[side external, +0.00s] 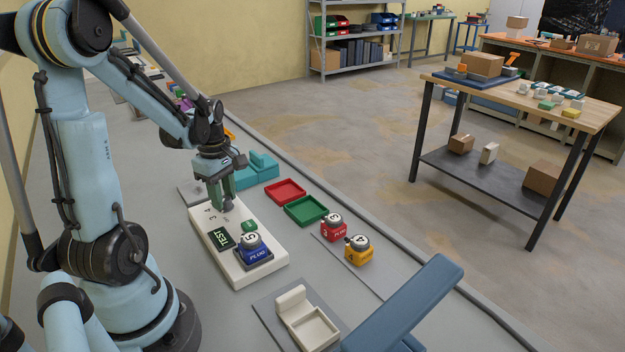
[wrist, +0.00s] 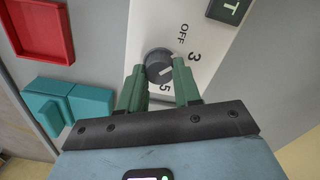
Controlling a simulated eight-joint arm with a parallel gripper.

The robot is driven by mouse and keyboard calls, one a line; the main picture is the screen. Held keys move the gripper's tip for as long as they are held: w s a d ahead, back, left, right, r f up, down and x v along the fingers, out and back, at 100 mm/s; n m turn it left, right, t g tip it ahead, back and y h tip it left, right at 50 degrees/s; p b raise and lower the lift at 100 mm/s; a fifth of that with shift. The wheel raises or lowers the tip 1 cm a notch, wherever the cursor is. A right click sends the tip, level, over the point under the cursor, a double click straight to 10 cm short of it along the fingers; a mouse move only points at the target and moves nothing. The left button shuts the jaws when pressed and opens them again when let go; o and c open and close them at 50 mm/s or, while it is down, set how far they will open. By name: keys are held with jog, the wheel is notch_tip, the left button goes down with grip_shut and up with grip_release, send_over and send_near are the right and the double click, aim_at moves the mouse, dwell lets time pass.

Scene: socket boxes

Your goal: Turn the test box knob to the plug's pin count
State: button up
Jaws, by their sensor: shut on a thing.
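The white test box (side external: 262,272) lies on the bench, with a blue plug (side external: 254,249) marked 5 seated at its near end. In the wrist view the dark round knob (wrist: 157,62) sits on the box face near the printed labels OFF, 3 and 5. A pale pointer mark on the knob faces roughly between 3 and 5; its exact setting is hard to tell. My gripper (wrist: 159,70) has its green fingers on both sides of the knob, shut on it. In the side view my gripper (side external: 227,203) hides the knob at the box's far end.
A TEST panel (side external: 221,239) and green button (side external: 250,224) are on the box. A red tray (side external: 286,191), green tray (side external: 306,211), red plug (side external: 333,228) and yellow plug (side external: 358,252) stand to the right. A teal block (side external: 257,172) is behind; a cream fixture (side external: 307,325) is in front.

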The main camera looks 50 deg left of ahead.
aim_at(225, 198)
jog(key=m, duration=0.6)
jog(key=shift+m, duration=0.3)
jog(key=m, duration=0.5)
jog(key=shift+w, duration=0.1)
jog(key=m, duration=0.5)
jog(key=shift+m, duration=0.4)
jog(key=m, duration=0.5)
jog(key=shift+d, duration=0.1)
jog(key=shift+m, duration=0.3)
jog(key=o, duration=1.1)
jog(key=shift+c, duration=0.2)
jog(key=shift+r, duration=0.15)
notch_tip(225, 198, up, 12)
